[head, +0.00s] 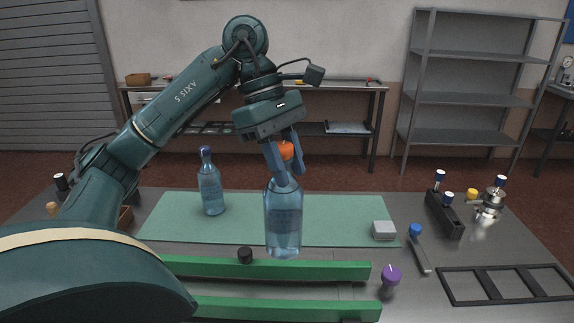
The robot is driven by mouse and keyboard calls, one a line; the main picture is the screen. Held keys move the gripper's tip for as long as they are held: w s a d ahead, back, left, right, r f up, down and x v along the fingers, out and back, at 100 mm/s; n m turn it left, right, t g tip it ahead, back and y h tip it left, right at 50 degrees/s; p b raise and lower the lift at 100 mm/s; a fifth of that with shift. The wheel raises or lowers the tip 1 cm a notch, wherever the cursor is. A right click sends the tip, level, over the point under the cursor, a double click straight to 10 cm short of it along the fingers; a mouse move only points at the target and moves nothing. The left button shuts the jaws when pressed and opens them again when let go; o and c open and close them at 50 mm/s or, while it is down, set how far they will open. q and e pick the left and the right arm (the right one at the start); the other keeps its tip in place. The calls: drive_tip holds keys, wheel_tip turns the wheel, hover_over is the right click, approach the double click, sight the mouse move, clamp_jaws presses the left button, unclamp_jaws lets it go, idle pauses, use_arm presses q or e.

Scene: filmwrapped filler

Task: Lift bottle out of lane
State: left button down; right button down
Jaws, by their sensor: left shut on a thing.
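A clear blue bottle (283,218) with an orange cap (286,150) is upright in the middle of the head view. My left gripper (285,158) comes down from above and is shut on this bottle at its cap and neck. The bottle's base shows just above the far green rail in the picture; I cannot tell how high it hangs. The lane shows as two green rails, a far one (320,270) and a near one (290,308). My right gripper is not in view.
A second bottle (210,188) with a dark blue cap stands on the green mat (340,220). A black knob (245,254) sits by the far rail. A grey block (383,230), blue-headed tool (419,250), purple-topped item (389,279) and black frame (465,287) lie right.

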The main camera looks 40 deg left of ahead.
sight(290, 147)
use_arm(q)
drive_tip(key=shift+r, duration=1.9)
